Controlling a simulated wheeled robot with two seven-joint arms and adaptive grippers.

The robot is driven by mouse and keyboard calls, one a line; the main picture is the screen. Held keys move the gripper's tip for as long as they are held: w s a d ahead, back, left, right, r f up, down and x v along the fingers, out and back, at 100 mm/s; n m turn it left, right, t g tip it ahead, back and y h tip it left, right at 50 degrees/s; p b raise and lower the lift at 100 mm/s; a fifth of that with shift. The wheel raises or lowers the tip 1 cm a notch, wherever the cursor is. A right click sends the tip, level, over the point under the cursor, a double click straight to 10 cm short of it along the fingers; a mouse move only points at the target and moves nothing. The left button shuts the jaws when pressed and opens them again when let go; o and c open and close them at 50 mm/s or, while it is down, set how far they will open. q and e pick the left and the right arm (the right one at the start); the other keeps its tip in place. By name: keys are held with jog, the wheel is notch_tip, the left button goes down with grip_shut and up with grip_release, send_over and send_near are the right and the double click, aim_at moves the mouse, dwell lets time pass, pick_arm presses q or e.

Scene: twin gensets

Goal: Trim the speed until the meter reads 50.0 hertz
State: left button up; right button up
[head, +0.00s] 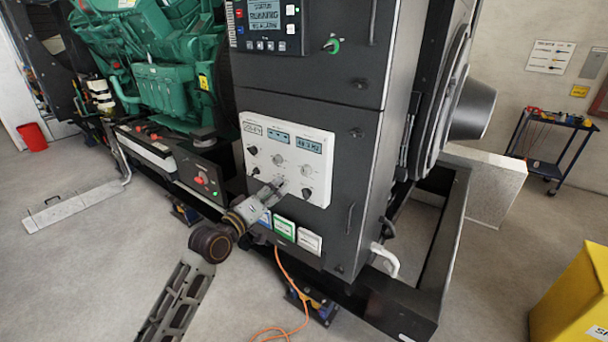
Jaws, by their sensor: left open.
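A white control panel (262,130) is set in the dark cabinet at the middle of the head view. Its right-hand display (308,146) shows a hertz reading that looks like 49 point something; the last digit is too small to be sure of. Several knobs sit below the displays, among them a dark one (306,194) at the lower right and a pale one (305,170) above it. My left gripper (280,185) is open in front of the panel's lower middle and hides part of it. I cannot tell whether it touches a knob. My right gripper is out of view.
A green engine (165,85) stands left. An orange cable (290,290) lies on the floor below. A yellow bin (575,300) is at right, a tool cart (552,140) behind.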

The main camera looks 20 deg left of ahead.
pick_arm(q)
jog(key=shift+d+f+n, duration=0.15)
jog(key=shift+f+n, duration=0.15)
jog(key=shift+n, duration=0.7)
jog(key=shift+w, duration=0.15)
jog(key=p, duration=0.1)
send_near(304, 173)
jog(key=shift+w, duration=1.75)
jog(key=shift+d+p+x, duration=0.15)
jog(key=shift+d+x, duration=0.05)
jog(key=shift+x, duration=1.3)
jog(key=shift+d+p+x, duration=0.15)
jog(key=shift+d+x, duration=0.05)
jog(key=shift+x, duration=1.35)
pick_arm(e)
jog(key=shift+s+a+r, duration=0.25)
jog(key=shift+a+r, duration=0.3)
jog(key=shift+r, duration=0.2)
pick_arm(q)
jog(key=shift+s+r, duration=0.15)
jog(key=c, duration=1.1)
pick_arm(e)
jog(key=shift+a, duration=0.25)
